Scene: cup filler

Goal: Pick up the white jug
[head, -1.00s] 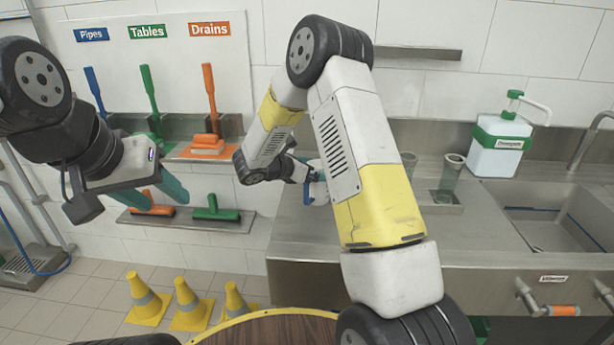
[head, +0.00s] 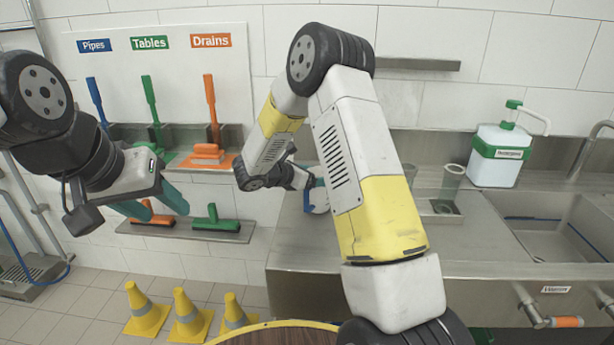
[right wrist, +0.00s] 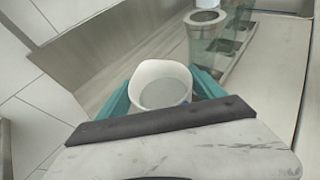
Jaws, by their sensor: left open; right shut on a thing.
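The white jug (right wrist: 160,72) shows in the right wrist view with its round open mouth towards the camera. My right gripper (right wrist: 163,98) has a teal finger on each side of it and is shut on it. In the head view a small white part of the jug (head: 319,201) with a blue piece shows at the counter's left end. My right arm hides the rest, and I cannot tell whether the jug touches the counter. My left gripper (head: 152,203) is open and empty, in front of the tool wall at the left.
Clear cups (head: 452,182) stand on the steel counter (head: 310,251), right of the jug. A white and green pump bottle (head: 498,158) stands beside the sink (head: 560,226). Brushes hang on the left wall above a squeegee shelf (head: 185,232). Yellow cones (head: 188,315) stand on the floor.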

